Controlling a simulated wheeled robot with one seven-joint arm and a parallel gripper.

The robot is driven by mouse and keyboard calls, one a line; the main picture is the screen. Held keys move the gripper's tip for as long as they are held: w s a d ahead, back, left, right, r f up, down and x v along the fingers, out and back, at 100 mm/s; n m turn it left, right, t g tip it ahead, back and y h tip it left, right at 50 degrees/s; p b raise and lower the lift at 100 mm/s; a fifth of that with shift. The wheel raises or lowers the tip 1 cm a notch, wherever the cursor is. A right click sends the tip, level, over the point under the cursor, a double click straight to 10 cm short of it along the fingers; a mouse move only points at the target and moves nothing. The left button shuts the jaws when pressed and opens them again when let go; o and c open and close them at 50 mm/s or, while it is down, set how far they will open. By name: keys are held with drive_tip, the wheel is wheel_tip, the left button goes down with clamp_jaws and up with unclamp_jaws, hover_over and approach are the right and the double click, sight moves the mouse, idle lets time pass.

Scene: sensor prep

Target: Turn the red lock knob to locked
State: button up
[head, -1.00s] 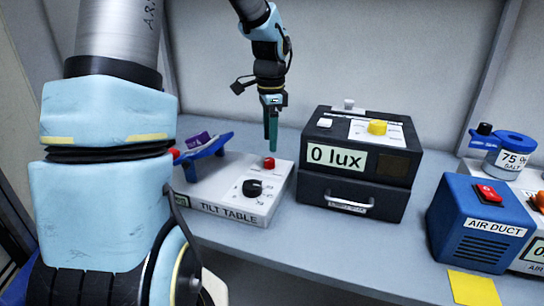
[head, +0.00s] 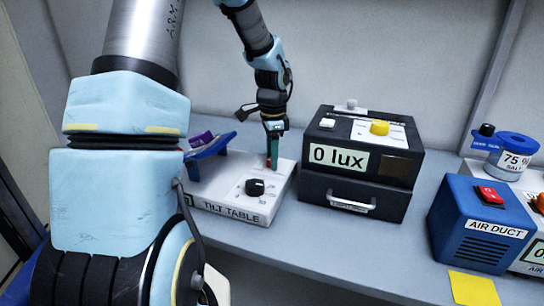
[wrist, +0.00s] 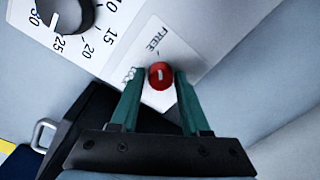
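The red lock knob (wrist: 161,75) sits on top of the white tilt table box (head: 236,213). In the wrist view it lies between the two green fingertips of my gripper (wrist: 157,80), with a finger on each side. A small gap seems to show beside the knob, so I cannot tell whether both fingers touch it. The knob's white mark points roughly between the printed FREE and LOCK labels' sides, toward the top. In the head view my gripper (head: 272,163) points down at the knob and mostly hides it.
A black dial (head: 255,187) with a printed scale is close to the knob on the same box. A blue tilting plate (head: 211,147) stands at its left. The black lux box (head: 352,160) stands close on the right. A blue air duct box (head: 478,225) is farther right.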

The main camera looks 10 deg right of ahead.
clamp_jaws()
drive_tip(key=shift+n, duration=0.4)
drive_tip(key=n, duration=0.8)
drive_tip(key=shift+d+n, duration=0.1)
drive_tip(key=shift+n, duration=0.2)
drive_tip(key=n, duration=0.4)
drive_tip(key=n+p, duration=0.1)
drive_tip(key=n, duration=0.3)
drive_tip(key=shift+w, duration=0.1)
drive_tip(key=shift+n, duration=0.4)
